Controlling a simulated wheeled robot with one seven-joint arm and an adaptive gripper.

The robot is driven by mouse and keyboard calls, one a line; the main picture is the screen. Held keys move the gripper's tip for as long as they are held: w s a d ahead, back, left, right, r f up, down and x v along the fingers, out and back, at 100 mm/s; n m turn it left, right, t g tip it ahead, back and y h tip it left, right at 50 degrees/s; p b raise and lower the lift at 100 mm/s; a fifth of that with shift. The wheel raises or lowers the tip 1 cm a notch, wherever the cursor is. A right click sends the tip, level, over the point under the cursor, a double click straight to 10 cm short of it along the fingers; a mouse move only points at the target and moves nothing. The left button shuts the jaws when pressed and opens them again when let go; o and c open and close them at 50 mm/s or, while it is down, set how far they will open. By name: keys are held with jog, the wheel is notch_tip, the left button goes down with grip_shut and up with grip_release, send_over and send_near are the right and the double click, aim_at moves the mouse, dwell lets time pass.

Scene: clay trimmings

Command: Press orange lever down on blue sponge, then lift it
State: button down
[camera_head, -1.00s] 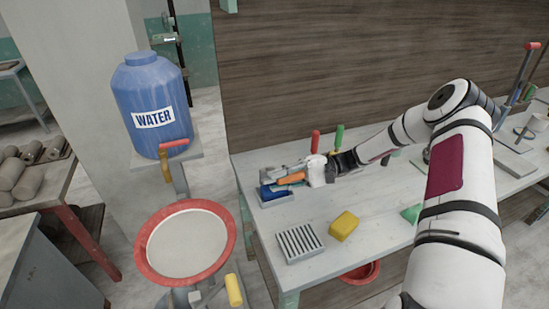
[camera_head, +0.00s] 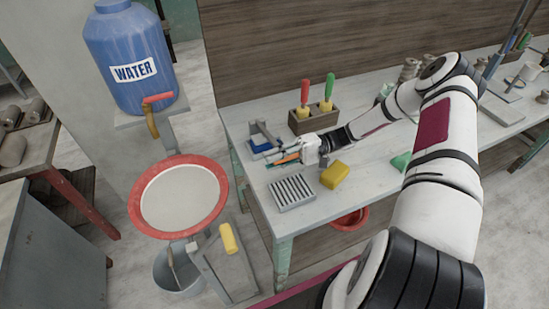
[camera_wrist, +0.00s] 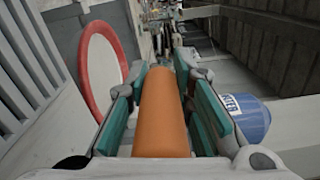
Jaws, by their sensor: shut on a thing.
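The orange lever (camera_head: 286,159) shows as a short orange bar in my gripper (camera_head: 284,156). In the wrist view the orange lever (camera_wrist: 162,115) lies lengthwise between the teal finger pads of my gripper (camera_wrist: 160,88), which is shut on it. The blue sponge (camera_head: 260,146) sits in a grey holder at the back left of the workbench. In the head view the lever lies just in front and to the right of the sponge. I cannot tell whether they touch. The wrist view does not show the sponge.
A grey slatted rack (camera_head: 292,193) and a yellow sponge (camera_head: 335,175) lie close in front of my gripper. A wooden holder (camera_head: 316,122) with red- and green-handled tools stands behind it. A red-rimmed basin (camera_head: 178,226) and blue water barrel (camera_head: 130,60) are left of the bench.

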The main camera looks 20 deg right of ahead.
jog(key=c, duration=1.4)
grip_release()
jog(key=shift+o, duration=0.2)
jog(key=d, duration=1.2)
jog(key=shift+d, duration=0.1)
